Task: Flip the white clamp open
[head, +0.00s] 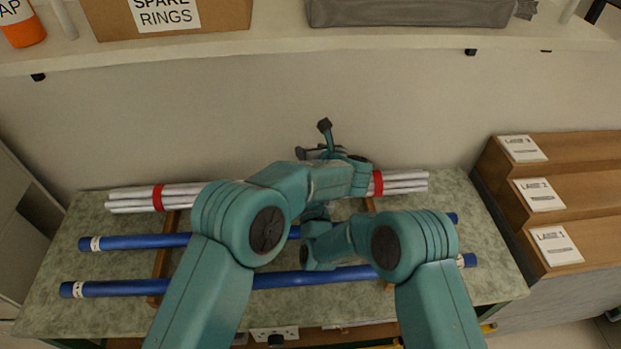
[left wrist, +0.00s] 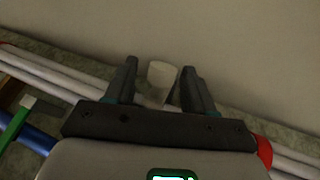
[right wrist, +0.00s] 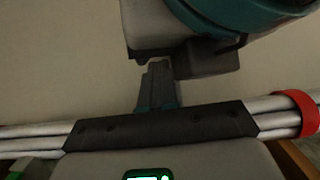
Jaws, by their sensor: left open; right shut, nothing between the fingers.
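The white clamp shows in the left wrist view as a pale upright block (left wrist: 161,76) above the bundle of white rods. It stands between the two fingers of my left gripper (left wrist: 160,66), which is open, with gaps visible at the tips. In the head view my left gripper (head: 313,141) is over the back of the table, and my arms hide the clamp. My right gripper (right wrist: 158,66) is shut and empty, its tips just below the body of my left gripper. A small pale patch (right wrist: 150,61) shows at its tips; I cannot tell whether it is the clamp.
White rods (head: 408,183) with red bands (head: 377,183) lie along the back of the table. Two blue rods (head: 130,241) (head: 110,289) lie in front. A green piece (left wrist: 14,127) sits near a blue rod. A shelf (head: 270,42) overhangs behind; stepped bins (head: 560,195) stand right.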

